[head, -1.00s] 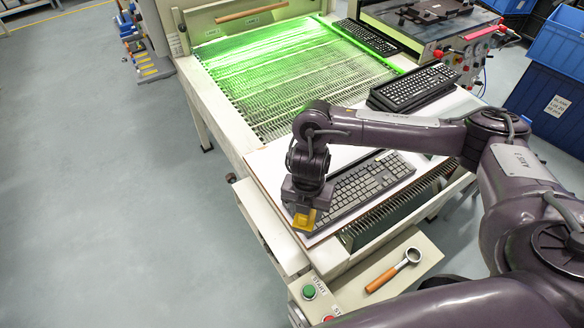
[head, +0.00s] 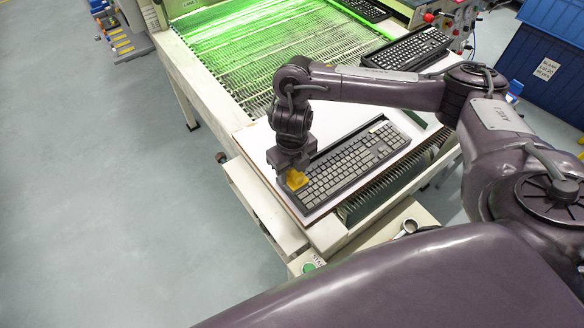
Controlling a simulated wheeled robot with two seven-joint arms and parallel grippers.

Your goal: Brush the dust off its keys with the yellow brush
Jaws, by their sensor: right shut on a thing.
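The keyboard (head: 352,165) with grey keys lies at a slant on a white board (head: 257,137) at the near end of the machine. My right gripper (head: 294,172) points down over the keyboard's left end and is shut on the yellow brush (head: 297,180). The brush is at the keys near that end; whether it touches them I cannot tell. Dust on the keys is too small to make out. My left gripper is not in view.
A green-lit mesh conveyor (head: 250,55) lies behind the board. Another keyboard (head: 410,48) rests at the back right. A green start button (head: 308,267) and a partly hidden metal-ringed tool (head: 409,226) are in front.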

